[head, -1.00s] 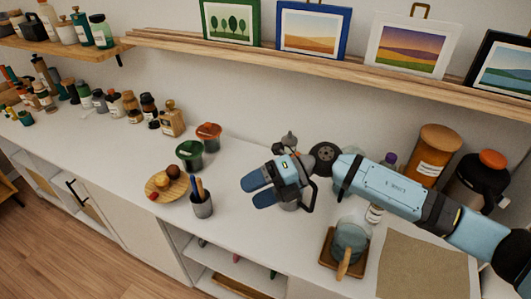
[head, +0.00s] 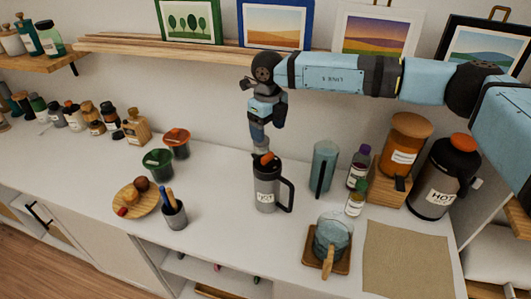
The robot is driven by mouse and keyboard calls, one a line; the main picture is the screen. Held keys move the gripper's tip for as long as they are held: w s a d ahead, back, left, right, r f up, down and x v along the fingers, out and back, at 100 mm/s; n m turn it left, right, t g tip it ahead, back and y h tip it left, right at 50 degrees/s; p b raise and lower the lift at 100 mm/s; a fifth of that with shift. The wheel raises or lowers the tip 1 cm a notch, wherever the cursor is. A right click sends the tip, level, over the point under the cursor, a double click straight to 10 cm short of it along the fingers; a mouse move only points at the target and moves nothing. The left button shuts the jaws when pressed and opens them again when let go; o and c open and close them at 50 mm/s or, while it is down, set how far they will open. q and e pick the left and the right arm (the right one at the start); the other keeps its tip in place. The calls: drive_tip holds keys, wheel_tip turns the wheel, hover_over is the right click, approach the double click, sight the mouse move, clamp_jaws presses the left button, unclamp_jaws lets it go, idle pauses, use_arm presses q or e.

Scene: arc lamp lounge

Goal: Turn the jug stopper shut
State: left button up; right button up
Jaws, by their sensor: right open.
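A grey jug (head: 266,199) with a black handle and a white label stands upright on the white counter, in the middle of the head view. Its orange stopper (head: 267,158) sits at the top of the jug. My right gripper (head: 260,146) points down right over the stopper. It is open, with its fingertips at the stopper's height or just above. I cannot tell whether the fingers touch it, and they partly hide it. My left gripper is not in view.
A blue-green pitcher (head: 323,168), small bottles (head: 355,202) and a larger jug labelled HOT (head: 436,182) stand to the right. A glass mug (head: 330,236) sits on a wooden tray in front. A pen cup (head: 174,214) is left. The picture ledge (head: 215,52) runs behind.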

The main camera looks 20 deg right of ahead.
sight(268, 155)
wheel_tip(268, 155, down, 10)
drive_tip(key=shift+r+p, duration=0.25)
drive_tip(key=shift+p, duration=0.3)
drive_tip(key=c, duration=0.9)
